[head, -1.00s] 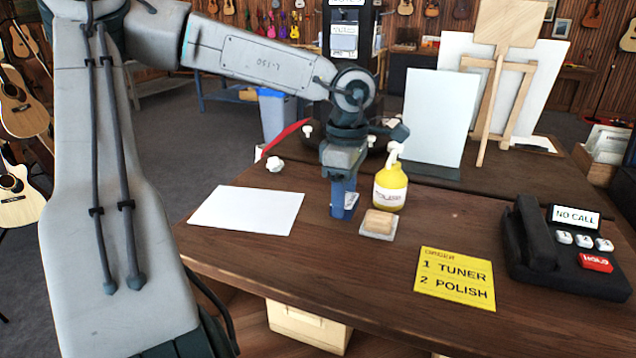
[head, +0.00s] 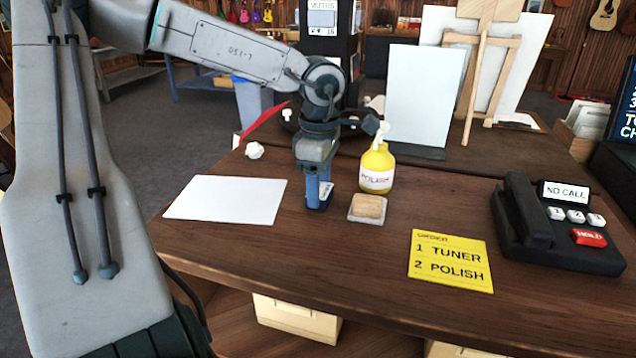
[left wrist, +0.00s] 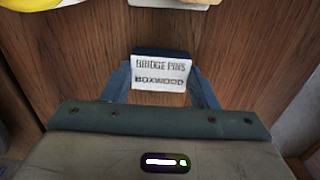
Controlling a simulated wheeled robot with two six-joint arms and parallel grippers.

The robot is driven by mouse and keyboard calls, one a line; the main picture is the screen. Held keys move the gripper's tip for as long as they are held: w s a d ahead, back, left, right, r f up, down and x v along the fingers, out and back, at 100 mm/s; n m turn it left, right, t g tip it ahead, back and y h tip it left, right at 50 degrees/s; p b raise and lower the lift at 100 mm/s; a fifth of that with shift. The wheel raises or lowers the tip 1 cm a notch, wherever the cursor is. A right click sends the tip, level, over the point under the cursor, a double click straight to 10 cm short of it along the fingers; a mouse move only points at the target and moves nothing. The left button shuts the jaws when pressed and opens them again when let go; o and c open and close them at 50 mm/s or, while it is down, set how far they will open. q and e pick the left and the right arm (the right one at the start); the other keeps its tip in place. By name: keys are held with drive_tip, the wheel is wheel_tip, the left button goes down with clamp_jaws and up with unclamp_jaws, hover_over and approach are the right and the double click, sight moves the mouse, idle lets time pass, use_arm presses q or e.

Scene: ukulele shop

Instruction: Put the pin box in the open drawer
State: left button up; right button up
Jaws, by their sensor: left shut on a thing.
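My left gripper (head: 318,188) is shut on the pin box (head: 320,204), a small dark blue box with a white label. In the left wrist view the label of the pin box (left wrist: 161,76) reads "BRIDGE PINS BOXWOOD", with a blue finger of the left gripper (left wrist: 160,86) on each side. The box is at the desk's surface or just above it; I cannot tell if they touch. A cream drawer (head: 297,320) shows below the desk's front edge; its inside is mostly hidden by the desk top. My right gripper is not in view.
On the brown desk (head: 340,255) are a white sheet (head: 226,199), a yellow polish bottle (head: 376,170), a tan block (head: 368,206) on a pale base, a yellow order card (head: 450,262) and a black phone (head: 560,225). Another cream front (head: 450,350) shows below.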

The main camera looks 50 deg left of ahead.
use_arm(q)
drive_tip(key=shift+a+f, duration=0.1)
drive_tip(key=shift+a, duration=0.05)
drive_tip(key=shift+f, duration=0.1)
drive_tip(key=o, duration=1)
